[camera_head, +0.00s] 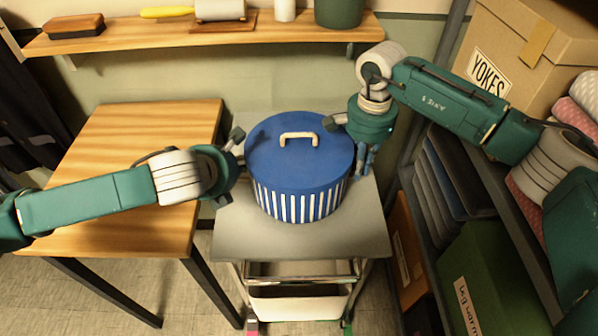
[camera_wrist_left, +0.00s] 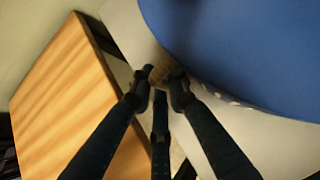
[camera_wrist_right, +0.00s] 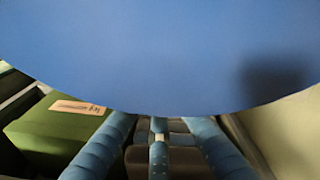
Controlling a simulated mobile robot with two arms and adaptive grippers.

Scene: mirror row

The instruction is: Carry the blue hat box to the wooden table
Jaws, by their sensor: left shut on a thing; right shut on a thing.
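The blue hat box (camera_head: 300,165) has a blue lid with a pale handle on top and white stripes round its side. It is upright over the grey top of a trolley (camera_head: 300,242); I cannot tell whether it rests on it or is just above. My left gripper (camera_head: 236,141) is shut on the box's left side, on a small brownish grip partly seen in the left wrist view (camera_wrist_left: 163,78). My right gripper (camera_head: 345,125) is shut at the box's right side; the lid hides its fingertips in the right wrist view. The wooden table (camera_head: 135,150) stands left of the trolley, its top bare.
A wall shelf (camera_head: 250,34) with a brush, a roller and pots runs behind. At the right stands a rack with a cardboard box (camera_head: 520,60), folded cloths and a green box (camera_head: 485,285). A narrow gap separates the trolley and table.

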